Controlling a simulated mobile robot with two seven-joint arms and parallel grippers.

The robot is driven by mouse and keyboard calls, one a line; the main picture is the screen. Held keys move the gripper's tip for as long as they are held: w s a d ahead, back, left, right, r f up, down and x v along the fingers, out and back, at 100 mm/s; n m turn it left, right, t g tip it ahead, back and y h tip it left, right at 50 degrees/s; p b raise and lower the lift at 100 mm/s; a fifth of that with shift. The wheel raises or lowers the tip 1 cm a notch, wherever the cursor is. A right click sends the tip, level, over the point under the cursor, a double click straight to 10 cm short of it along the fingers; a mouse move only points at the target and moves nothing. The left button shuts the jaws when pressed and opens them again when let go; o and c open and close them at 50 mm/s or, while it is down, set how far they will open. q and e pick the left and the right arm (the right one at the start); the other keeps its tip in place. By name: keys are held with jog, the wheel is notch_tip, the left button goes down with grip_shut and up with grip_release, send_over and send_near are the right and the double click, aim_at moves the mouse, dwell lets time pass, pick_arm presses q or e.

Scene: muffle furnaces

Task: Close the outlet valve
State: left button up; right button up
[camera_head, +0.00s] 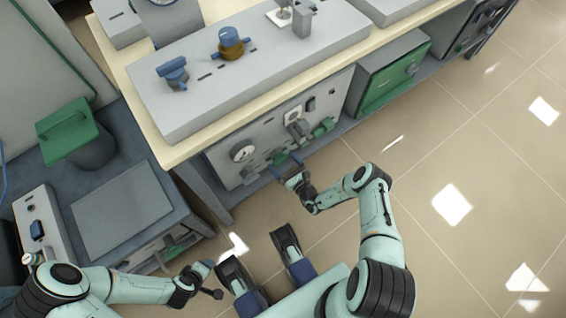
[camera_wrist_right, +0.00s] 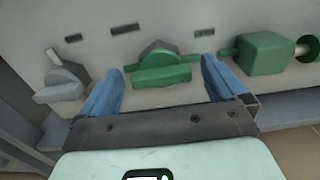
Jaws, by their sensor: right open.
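A row of valve knobs sits on the grey front panel (camera_head: 227,157) under the bench top. In the right wrist view, a green knob with a wide bar handle (camera_wrist_right: 162,76) lies between the fingertips of my right gripper (camera_wrist_right: 158,82). The bar lies nearly level in that picture, and I see a gap on each side. My right gripper (camera_head: 291,166) is open in front of the panel in the head view. The labels are too small to read, so I cannot tell which knob is the outlet valve. My left gripper (camera_head: 207,281) is low at left, away from the panel; its jaw opening is unclear.
In the right wrist view, a grey knob (camera_wrist_right: 62,82) is on the left and a green block-shaped valve (camera_wrist_right: 265,53) close on the right. A round gauge (camera_head: 242,151) is on the panel. A green-fronted box (camera_head: 394,77) stands further right. The tiled floor (camera_head: 470,150) is open.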

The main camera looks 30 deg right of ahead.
jog(key=shift+w, duration=0.1)
jog(key=c, duration=1.1)
jog(key=shift+o, duration=0.2)
